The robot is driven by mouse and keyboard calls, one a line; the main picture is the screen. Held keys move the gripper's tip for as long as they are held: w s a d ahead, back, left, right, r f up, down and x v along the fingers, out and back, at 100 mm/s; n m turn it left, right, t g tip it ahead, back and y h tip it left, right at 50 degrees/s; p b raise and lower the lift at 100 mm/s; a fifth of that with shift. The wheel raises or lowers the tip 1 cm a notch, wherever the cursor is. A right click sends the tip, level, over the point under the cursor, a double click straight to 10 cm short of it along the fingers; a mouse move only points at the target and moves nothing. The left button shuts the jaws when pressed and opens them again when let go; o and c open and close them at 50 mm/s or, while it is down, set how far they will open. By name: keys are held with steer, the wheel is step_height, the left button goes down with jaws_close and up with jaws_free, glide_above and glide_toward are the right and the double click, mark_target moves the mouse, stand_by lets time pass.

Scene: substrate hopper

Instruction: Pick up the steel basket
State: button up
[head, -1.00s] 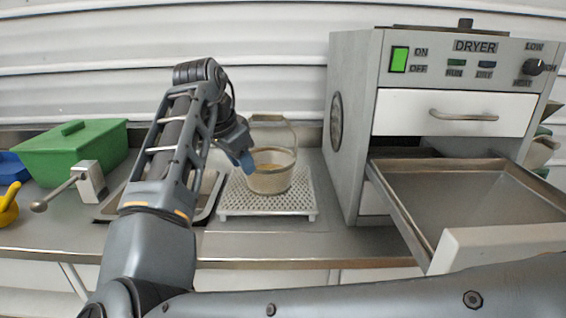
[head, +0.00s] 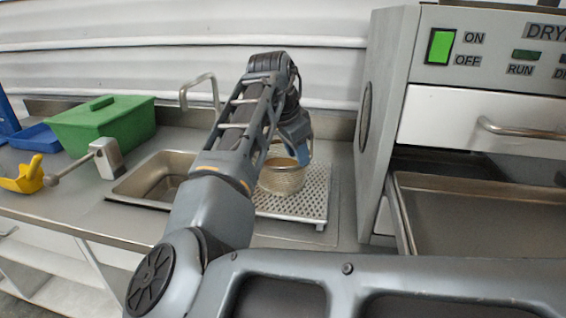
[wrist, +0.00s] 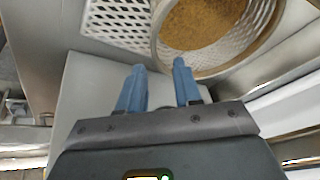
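The steel basket (head: 283,177) stands upright on a white perforated rack (head: 318,205) beside the sink. It is partly hidden by my arm in the head view, and I cannot make out its handle there. In the wrist view, the basket (wrist: 262,42) is cut off by the top edge and holds brown granular material (wrist: 200,22). My gripper (wrist: 160,70) has its two blue fingers apart with nothing between them. Its fingertips point at the near side of the basket's rim. In the head view my gripper (head: 297,140) is at the basket's upper part; I cannot tell whether it touches.
The dryer (head: 385,110) stands close on the right, with a tray (head: 480,215) pulled out. The sink basin (head: 160,175) and its tap (head: 198,85) are left of the rack. A green lidded box (head: 105,125) and a yellow item (head: 25,178) lie farther left.

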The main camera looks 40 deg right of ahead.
steer(key=shift+x, duration=1.75)
steer(key=shift+a, duration=0.15)
jaws_close()
